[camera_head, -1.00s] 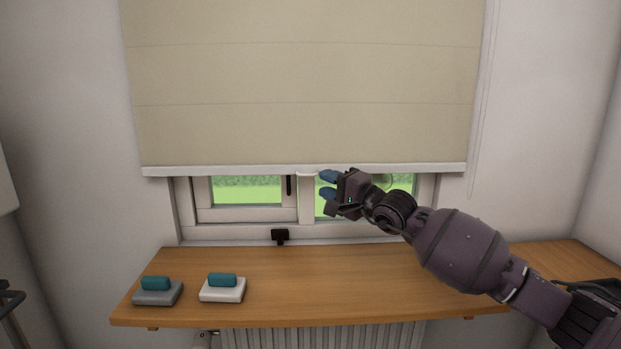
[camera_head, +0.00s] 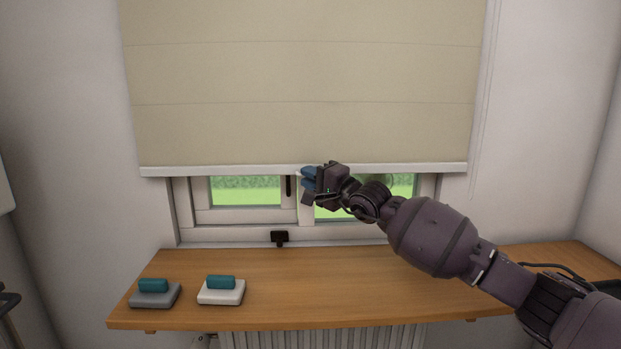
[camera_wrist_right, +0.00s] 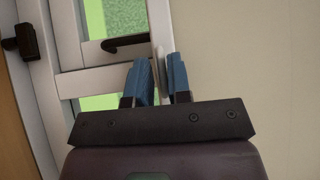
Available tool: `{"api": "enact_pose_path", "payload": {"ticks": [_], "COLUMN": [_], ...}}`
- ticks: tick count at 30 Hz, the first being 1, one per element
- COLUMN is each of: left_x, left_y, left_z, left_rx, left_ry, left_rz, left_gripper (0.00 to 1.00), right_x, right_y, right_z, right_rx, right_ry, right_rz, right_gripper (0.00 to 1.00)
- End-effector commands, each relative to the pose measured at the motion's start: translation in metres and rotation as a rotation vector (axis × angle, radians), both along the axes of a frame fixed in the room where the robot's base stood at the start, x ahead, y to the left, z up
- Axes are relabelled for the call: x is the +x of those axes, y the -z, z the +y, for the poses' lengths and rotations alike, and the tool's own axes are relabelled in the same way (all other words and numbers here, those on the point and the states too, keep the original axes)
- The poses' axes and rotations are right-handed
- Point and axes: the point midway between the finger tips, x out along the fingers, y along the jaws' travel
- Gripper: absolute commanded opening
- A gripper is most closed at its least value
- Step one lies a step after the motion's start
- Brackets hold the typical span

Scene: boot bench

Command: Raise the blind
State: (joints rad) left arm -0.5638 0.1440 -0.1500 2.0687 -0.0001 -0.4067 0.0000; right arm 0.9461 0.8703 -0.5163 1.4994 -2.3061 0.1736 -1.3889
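The beige blind (camera_head: 300,85) hangs over the upper window, its pale bottom rail (camera_head: 220,170) level and above the sill. In the head view my right gripper (camera_head: 308,179) is at the middle of that rail, over a small pull tab there. The tab is hidden behind the fingers in the head view. My left gripper is in neither view.
A wooden bench top (camera_head: 330,285) runs below the window. A grey block (camera_head: 154,297) and a white block (camera_head: 222,294), each with a teal piece on top, stand at its left. A black window latch (camera_head: 280,237) sits on the lower frame. The bench's middle is clear.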

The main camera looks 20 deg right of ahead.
Motion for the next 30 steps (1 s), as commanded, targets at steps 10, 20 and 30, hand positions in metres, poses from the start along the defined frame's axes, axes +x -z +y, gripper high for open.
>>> {"api": "enact_pose_path", "payload": {"ticks": [10, 20, 30], "left_x": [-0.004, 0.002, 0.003], "left_y": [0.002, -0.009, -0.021], "left_z": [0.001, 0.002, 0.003], "left_rx": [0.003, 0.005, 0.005], "left_ry": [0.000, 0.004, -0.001], "left_rz": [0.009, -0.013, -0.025], "left_gripper": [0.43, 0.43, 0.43], "right_x": [0.000, -0.001, -0.002], "right_y": [-0.001, -0.044, -0.152], "right_z": [0.000, 0.000, -0.001], "right_rx": [0.000, -0.001, -0.001], "right_ry": [0.000, 0.001, 0.001], "right_rz": [-0.002, -0.012, -0.016], "right_gripper": [0.00, 0.00, 0.00]}}
